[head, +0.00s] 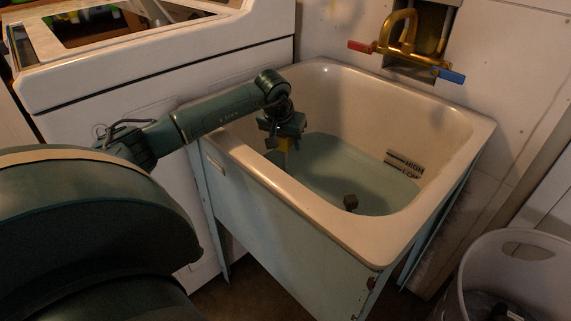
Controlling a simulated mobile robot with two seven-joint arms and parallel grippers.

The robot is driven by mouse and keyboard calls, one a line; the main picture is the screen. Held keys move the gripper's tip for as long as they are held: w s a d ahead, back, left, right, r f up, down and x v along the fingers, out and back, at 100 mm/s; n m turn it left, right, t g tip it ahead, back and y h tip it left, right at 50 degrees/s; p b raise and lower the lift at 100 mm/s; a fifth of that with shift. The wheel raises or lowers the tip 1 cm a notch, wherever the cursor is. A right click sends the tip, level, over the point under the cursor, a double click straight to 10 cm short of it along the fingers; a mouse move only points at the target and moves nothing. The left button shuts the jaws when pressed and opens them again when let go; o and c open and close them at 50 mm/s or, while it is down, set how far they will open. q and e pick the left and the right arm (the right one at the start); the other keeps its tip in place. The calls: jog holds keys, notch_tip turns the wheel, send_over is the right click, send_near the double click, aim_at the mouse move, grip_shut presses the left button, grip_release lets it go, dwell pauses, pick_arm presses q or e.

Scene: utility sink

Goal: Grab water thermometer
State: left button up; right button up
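My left arm reaches over the sink's left rim. My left gripper (283,134) points down inside the basin, above the water (335,170) near the left wall. My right gripper is out of view.
The sink's cream rim (262,172) surrounds the basin. A brass faucet (400,40) with red and blue handles is behind. A white appliance (160,60) stands left, a grey bin (515,270) lower right.

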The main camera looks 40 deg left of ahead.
pick_arm(q)
grip_shut()
dwell(0.5)
